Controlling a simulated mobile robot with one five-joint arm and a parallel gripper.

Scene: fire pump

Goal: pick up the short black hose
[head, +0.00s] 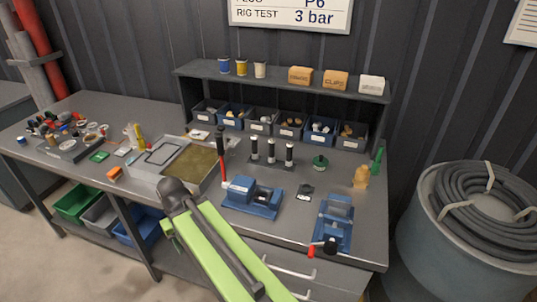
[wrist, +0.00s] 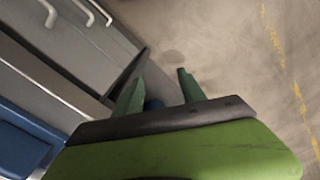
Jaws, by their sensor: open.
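Three short black upright pieces with pale ends stand on a dark rack (head: 262,162) at the middle of the bench in the head view. The left piece (head: 254,148), middle piece (head: 271,150) and right piece (head: 289,154) look alike. They may be short black hoses; I cannot tell for sure at this size. My gripper (wrist: 163,78) shows in the wrist view, its two green fingers apart with nothing between them. It is over the floor beside the bench drawers, away from the rack. In the head view its fingers are hidden or out of frame.
Two blue vises (head: 252,197) (head: 333,222) stand near the bench's front. A shallow tray (head: 150,160) lies left of them. Small bins (head: 261,122) line the back under a shelf (head: 282,76). A thick hose coil (head: 484,205) sits on a drum at right. Drawer handles (head: 290,270) stick out in front.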

